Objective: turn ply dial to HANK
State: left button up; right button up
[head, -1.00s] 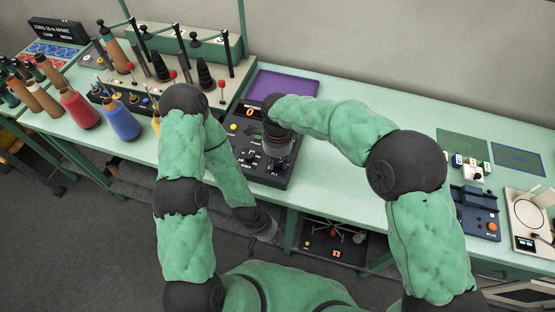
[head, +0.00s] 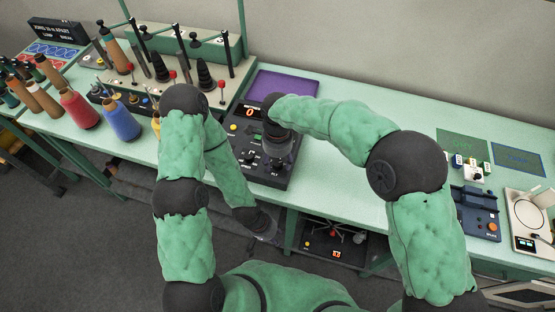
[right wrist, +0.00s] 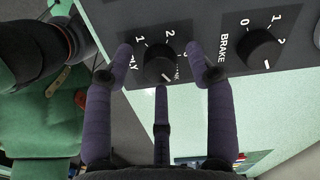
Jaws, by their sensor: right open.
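The PLY dial (right wrist: 159,62) is a round black knob on a dark panel in the right wrist view. Labels 1, 2 and 3 run around it, and a partly covered word shows at its lower right. A pale mark is near the knob's lower edge. My right gripper (right wrist: 160,58) is open, with purple-grey fingers on both sides of the dial and a third below; contact is unclear. In the head view the right gripper (head: 277,158) is over the control panel's lower right and covers part of it. My left gripper (head: 266,229) hangs low in front of the table; its jaws are unclear.
The BRAKE dial (right wrist: 263,48) is just right of the right gripper's fingers. The control panel (head: 236,147) has a red display reading 0. A purple mat (head: 284,84) lies behind it.

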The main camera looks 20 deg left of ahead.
aim_at(277, 163)
notch_tip(277, 163, up, 12)
dwell(0.5)
jog(key=shift+f, duration=0.1)
